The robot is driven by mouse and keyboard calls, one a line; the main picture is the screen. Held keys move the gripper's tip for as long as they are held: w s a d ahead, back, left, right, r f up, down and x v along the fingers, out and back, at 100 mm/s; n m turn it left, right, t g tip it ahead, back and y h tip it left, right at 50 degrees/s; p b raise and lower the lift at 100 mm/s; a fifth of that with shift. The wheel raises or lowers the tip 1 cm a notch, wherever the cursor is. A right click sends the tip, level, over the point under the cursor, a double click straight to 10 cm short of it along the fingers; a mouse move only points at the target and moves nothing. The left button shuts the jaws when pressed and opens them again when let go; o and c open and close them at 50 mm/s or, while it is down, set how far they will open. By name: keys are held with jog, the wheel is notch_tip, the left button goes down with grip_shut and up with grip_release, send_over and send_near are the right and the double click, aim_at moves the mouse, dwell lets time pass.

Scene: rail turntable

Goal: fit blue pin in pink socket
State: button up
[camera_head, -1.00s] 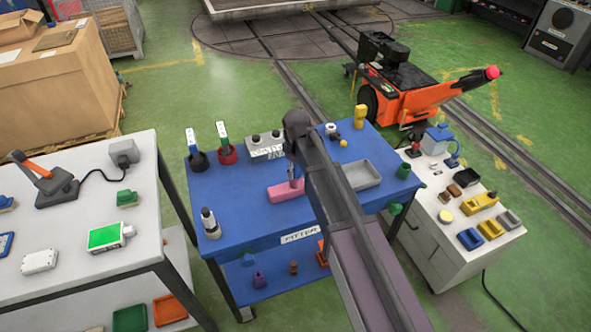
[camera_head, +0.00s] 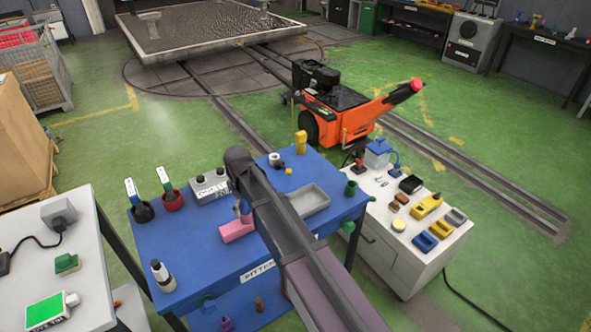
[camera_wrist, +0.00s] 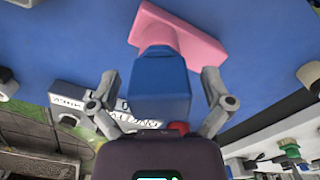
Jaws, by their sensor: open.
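The pink socket (camera_head: 238,229) lies on the blue table (camera_head: 165,247), left of my arm in the head view. It also shows in the wrist view (camera_wrist: 192,42), partly covered by the blue pin (camera_wrist: 161,88). The pin is a blocky blue piece between my fingers, overlapping the socket's edge. I cannot tell how deep it sits in the socket. My gripper (camera_wrist: 160,80) is open, with one finger on each side of the pin and gaps showing. In the head view my arm hides most of the gripper.
A grey tray (camera_head: 306,203) lies right of my arm. A black and a red holder (camera_head: 173,200) with upright handled tools and a grey labelled box (camera_head: 210,186) stand behind. A white cabinet (camera_head: 385,262) stands to the right, a white table (camera_head: 88,292) to the left.

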jog(key=shift+r, duration=0.15)
notch_tip(320, 180, up, 12)
jog(key=p, duration=1.1)
jog(key=shift+f+p, duration=0.25)
jog(key=shift+p, duration=0.1)
jog(key=w+d+m, duration=0.1)
jog(key=w+d, duration=0.4)
jog(key=d, duration=0.3)
jog(key=w+d+f+m+b, duration=0.1)
jog(key=w+d, duration=0.3)
jog(key=d, duration=0.4)
jog(key=w+d+f+m+b, duration=0.1)
jog(key=w+d+m, duration=0.1)
jog(key=w+d, duration=0.3)
jog(key=shift+w+d+f, duration=0.2)
jog(key=shift+w+d, duration=0.1)
jog(key=shift+d, duration=1.45)
jog(key=s+d+m, duration=0.4)
jog(key=s+d, duration=0.1)
jog(key=s, duration=0.8)
jog(key=s+d+f+m+b, duration=0.1)
jog(key=s+d+m, duration=0.4)
jog(key=s, duration=0.8)
jog(key=shift+d+b, duration=0.3)
jog(key=shift+d, duration=0.35)
jog(key=shift+f, duration=0.1)
